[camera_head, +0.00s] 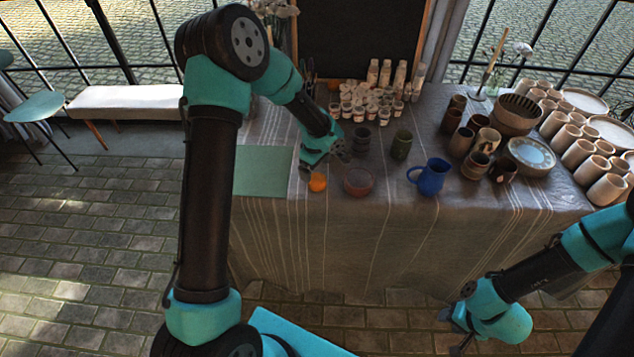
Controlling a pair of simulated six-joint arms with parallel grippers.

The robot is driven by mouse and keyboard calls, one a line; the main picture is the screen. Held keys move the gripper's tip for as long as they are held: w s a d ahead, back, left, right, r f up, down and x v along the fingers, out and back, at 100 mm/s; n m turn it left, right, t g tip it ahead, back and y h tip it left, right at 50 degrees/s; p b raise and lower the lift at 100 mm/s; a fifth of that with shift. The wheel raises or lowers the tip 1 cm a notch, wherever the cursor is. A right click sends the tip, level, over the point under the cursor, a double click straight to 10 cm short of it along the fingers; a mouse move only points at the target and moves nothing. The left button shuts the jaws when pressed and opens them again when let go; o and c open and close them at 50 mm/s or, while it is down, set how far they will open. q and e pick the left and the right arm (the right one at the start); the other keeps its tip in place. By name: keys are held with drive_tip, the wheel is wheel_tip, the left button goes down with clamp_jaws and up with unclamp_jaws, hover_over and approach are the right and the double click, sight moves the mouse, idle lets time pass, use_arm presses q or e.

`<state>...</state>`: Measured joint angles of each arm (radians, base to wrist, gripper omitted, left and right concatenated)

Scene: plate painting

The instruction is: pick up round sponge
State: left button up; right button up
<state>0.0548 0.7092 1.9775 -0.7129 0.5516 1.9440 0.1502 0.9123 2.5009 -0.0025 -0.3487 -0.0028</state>
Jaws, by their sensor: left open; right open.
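The round sponge (317,182) is a small orange disc near the table's front edge, left of centre. It lies just right of a green mat. My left gripper (327,158) is open and empty, slightly above and behind the sponge in the picture. Whether its fingers touch the sponge cannot be told. My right gripper (456,323) is open and empty, low at the right, in front of the table and well away from the sponge.
A reddish bowl (358,181) stands close right of the sponge. A blue pitcher (430,177) and dark cups stand further right. The green mat (262,171) lies bare at the left. Paint bottles (385,75) stand at the back. Pottery crowds the right side.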

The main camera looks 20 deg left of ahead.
sight(316, 178)
use_arm(q)
drive_tip(key=shift+f, duration=0.3)
drive_tip(key=shift+f, duration=2.65)
drive_tip(key=shift+d, duration=0.1)
drive_tip(key=c, duration=1)
drive_tip(key=shift+r, duration=0.15)
